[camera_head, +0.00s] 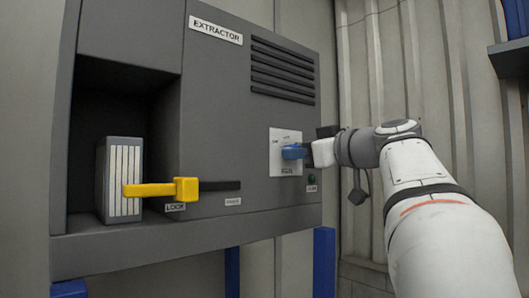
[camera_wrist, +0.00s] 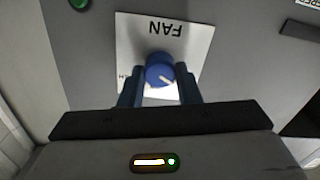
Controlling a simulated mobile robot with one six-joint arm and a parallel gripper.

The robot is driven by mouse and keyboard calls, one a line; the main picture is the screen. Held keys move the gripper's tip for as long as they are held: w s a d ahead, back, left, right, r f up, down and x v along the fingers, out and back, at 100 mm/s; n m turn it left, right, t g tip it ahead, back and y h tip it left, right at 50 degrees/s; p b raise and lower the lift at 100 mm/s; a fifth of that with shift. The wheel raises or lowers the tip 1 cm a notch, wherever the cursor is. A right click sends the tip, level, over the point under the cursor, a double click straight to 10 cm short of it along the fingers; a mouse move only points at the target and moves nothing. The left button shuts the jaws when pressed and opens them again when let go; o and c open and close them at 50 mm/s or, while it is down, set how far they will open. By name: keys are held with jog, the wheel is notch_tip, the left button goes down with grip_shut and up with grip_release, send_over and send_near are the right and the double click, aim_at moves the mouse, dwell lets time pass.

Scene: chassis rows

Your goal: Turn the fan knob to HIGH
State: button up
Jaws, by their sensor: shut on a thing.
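The blue fan knob (camera_wrist: 159,70) sits on a white plate (camera_wrist: 188,38) marked FAN, which appears upside down in the wrist view. A white pointer line shows on the knob, aimed toward the lower right of that view. My gripper (camera_wrist: 160,78) has its two dark blue fingers shut on the knob, one on each side. In the head view my gripper (camera_head: 303,151) reaches the white plate (camera_head: 276,158) from the right. Most of the plate's position labels are hidden or too small to read.
The plate is on a grey cabinet labelled EXTRACTOR (camera_head: 215,30). A yellow lock handle (camera_head: 163,189) crosses a filter block (camera_head: 119,178) in the open recess at left. A green button (camera_head: 311,178) is below right of the plate, with vent slots (camera_head: 282,68) above.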

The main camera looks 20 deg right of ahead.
jog(key=c, duration=0.3)
jog(key=shift+c, duration=0.2)
jog(key=shift+m, duration=0.5)
jog(key=shift+m+p, duration=0.95)
jog(key=shift+m, duration=10.55)
jog(key=shift+f, duration=0.1)
